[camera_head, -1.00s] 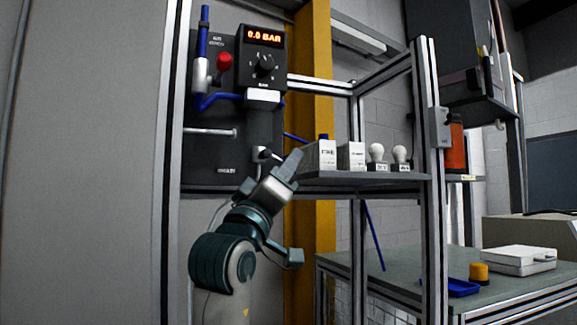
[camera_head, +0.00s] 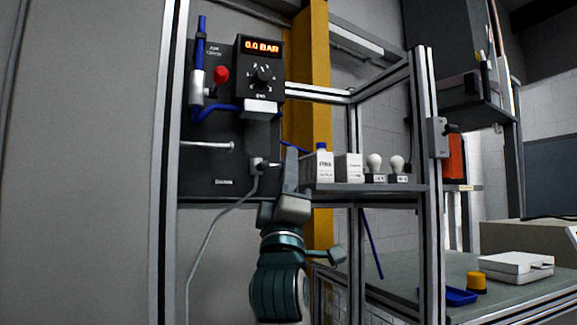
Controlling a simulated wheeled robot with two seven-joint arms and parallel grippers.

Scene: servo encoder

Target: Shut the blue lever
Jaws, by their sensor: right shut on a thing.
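My right gripper (camera_head: 291,168) points up in front of the lower right of the dark panel (camera_head: 211,165), left of the shelf. It is shut, and what it grips is hidden at its fingers. A thin blue piece (camera_head: 291,146) shows by its fingertips; I cannot tell whether it is the lever or a tube. No blue lever shows clearly. A blue pipe (camera_head: 202,45) runs down the panel into a white valve body (camera_head: 197,88) with a red knob (camera_head: 221,75). A black gauge (camera_head: 262,72) reads 0.0 BAR. My left gripper is out of view.
A shelf (camera_head: 370,187) with a bottle (camera_head: 323,162), a white box (camera_head: 349,168) and two bulbs stands close right of the gripper. A white cable (camera_head: 203,250) hangs from a plug (camera_head: 257,164) on the panel. A bench (camera_head: 410,275) stands lower right.

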